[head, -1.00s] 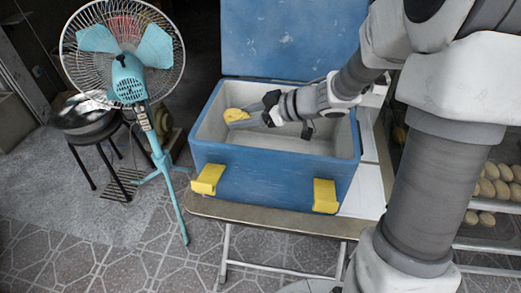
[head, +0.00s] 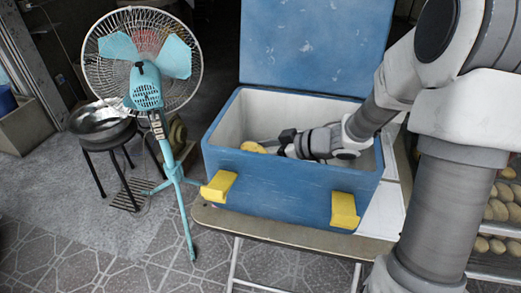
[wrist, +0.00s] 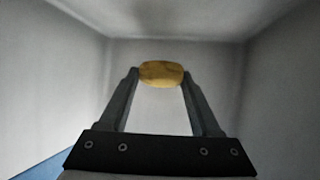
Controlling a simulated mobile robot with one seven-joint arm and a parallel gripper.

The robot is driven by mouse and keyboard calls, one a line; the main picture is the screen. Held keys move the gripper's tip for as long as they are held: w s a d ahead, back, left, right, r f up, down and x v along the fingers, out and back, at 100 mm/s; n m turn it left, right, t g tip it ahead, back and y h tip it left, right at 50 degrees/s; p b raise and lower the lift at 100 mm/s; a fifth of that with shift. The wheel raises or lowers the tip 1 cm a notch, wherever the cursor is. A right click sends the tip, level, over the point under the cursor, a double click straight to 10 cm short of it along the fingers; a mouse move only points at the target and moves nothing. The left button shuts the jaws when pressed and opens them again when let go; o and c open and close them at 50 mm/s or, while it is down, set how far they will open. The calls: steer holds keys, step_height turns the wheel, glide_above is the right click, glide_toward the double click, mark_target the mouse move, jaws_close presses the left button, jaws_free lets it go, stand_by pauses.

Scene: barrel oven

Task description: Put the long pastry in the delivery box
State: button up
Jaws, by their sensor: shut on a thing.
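The long pastry (wrist: 161,73) is golden yellow and sits between the two fingertips of my gripper (wrist: 161,82) in the wrist view. My gripper is shut on it. In the head view the pastry (head: 254,147) shows inside the open blue delivery box (head: 290,188), near its left inner side, with my gripper (head: 268,146) reaching in from the right. The box has white inner walls and its lid (head: 315,45) stands up at the back. The box's front wall hides the floor in the head view, so I cannot tell whether the pastry touches it.
The box stands on a folding table (head: 290,236). Two yellow latches (head: 218,188) hang on its front. A turquoise fan (head: 146,85) and a stool with a metal bowl (head: 102,122) stand at the left. Racks of pastries (head: 500,210) are at the right.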

steer(key=shift+f, duration=0.45)
steer(key=o, duration=1.4)
steer(key=shift+c, duration=0.2)
steer(key=shift+r, duration=0.15)
steer(key=shift+r, duration=0.35)
steer(key=p+v, duration=0.3)
steer(key=v, duration=0.4)
steer(key=shift+r, duration=0.25)
steer(key=shift+s+d, duration=0.15)
